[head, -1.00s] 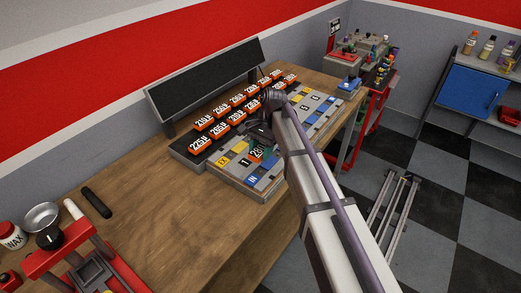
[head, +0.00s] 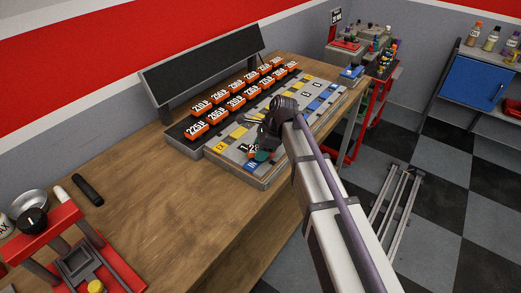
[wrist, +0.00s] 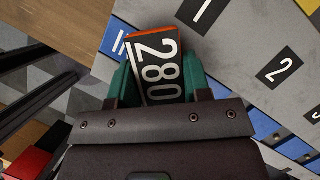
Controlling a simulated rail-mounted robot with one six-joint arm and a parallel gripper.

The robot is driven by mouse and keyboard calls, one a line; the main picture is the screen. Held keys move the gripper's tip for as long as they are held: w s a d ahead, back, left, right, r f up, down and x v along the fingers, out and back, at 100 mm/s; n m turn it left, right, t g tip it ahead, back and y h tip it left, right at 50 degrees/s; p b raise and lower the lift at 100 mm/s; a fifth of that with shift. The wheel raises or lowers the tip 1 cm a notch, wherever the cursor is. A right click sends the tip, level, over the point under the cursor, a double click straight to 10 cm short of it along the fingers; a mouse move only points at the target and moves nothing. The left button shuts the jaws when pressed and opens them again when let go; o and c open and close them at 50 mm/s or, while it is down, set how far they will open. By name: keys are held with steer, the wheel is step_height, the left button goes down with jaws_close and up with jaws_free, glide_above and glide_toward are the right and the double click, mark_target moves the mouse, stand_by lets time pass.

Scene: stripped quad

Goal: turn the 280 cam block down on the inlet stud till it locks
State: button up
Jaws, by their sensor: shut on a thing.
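The 280 cam block (wrist: 158,66), black-faced with white digits and an orange edge, is held between the green fingers of my gripper (wrist: 158,85). In the wrist view its digits run sideways, with the block slightly askew to the board's lines. In the head view my gripper (head: 263,154) is over the near left corner of the grey cam board (head: 235,171), by the blue IN label (head: 250,165) and the 1 plate (wrist: 198,10). The inlet stud is hidden under the block and gripper. I cannot tell whether the block touches the board.
Behind the board, a black rack (head: 180,137) holds several orange-edged numbered blocks, below a dark panel (head: 205,65). A red fixture (head: 70,250) stands at the near left. The wooden bench (head: 160,205) between is clear. The bench's front edge lies close to the board.

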steer(key=m+t, duration=0.2)
steer(key=m, duration=0.3)
steer(key=shift+s, duration=0.15)
steer(key=o, duration=0.7)
steer(key=shift+m, duration=0.7)
steer(key=shift+c, duration=0.2)
steer(key=o, duration=0.5)
steer(key=shift+w, duration=0.2)
steer(key=shift+h, duration=0.3)
steer(key=p+v, duration=0.9)
steer(key=v, duration=0.1)
steer(key=shift+s+a+r+p, duration=0.1)
steer(key=shift+r+p, duration=0.1)
steer(key=shift+p, duration=0.15)
steer(key=r+p, duration=0.7)
steer(key=shift+s+d+r, duration=0.1)
steer(key=shift+d+r, duration=0.05)
steer(key=shift+d, duration=0.1)
